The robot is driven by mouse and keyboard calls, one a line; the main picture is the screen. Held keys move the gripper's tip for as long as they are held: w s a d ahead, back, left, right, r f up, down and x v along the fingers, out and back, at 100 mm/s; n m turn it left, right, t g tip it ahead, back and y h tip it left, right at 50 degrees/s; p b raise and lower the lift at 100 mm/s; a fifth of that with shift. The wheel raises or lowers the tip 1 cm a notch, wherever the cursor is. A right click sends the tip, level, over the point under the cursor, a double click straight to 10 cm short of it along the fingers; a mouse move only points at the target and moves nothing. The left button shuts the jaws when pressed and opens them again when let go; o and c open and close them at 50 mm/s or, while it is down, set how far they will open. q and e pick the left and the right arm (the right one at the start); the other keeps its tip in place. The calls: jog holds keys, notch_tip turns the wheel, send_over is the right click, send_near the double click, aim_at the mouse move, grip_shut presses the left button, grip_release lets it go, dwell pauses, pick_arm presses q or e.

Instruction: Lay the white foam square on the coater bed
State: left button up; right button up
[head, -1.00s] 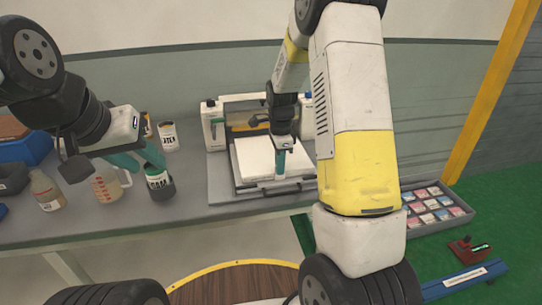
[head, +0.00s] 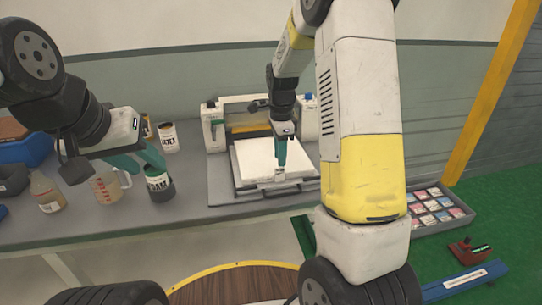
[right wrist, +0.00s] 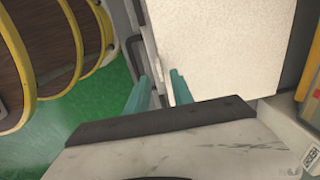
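The white foam square (head: 262,157) lies flat on the coater bed (head: 236,188), between the bed's black frame parts, and its far part is near the coater's yellow bar. My right gripper (head: 280,176) points down at the foam's front edge. In the right wrist view its two teal fingers (right wrist: 160,80) stand apart, with the edge of the white foam (right wrist: 225,45) by the right finger. Whether they touch the foam is hard to tell. My left gripper (head: 146,165) is open and empty, in front of the bench items at the left.
A dark labelled can (head: 158,184), a measuring jug (head: 107,184), a bottle (head: 46,192) and another can (head: 168,137) stand left on the bench. A tray of small samples (head: 438,208) and a round wooden top (head: 235,284) lie below. Green floor at right is partly clear.

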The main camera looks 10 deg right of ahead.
notch_tip(320, 180, up, 7)
jog(key=s+r+n+t+y, duration=0.2)
jog(key=s+r+n+t, duration=0.1)
jog(key=s+r+n, duration=0.85)
jog(key=s+a+n+t, duration=0.2)
jog(key=s+n, duration=0.4)
jog(key=s, duration=0.6)
jog(key=shift+s+a+f+n+t, duration=0.2)
jog(key=shift+s+n+t, duration=0.2)
jog(key=shift+t, duration=0.2)
jog(key=shift+d, duration=0.15)
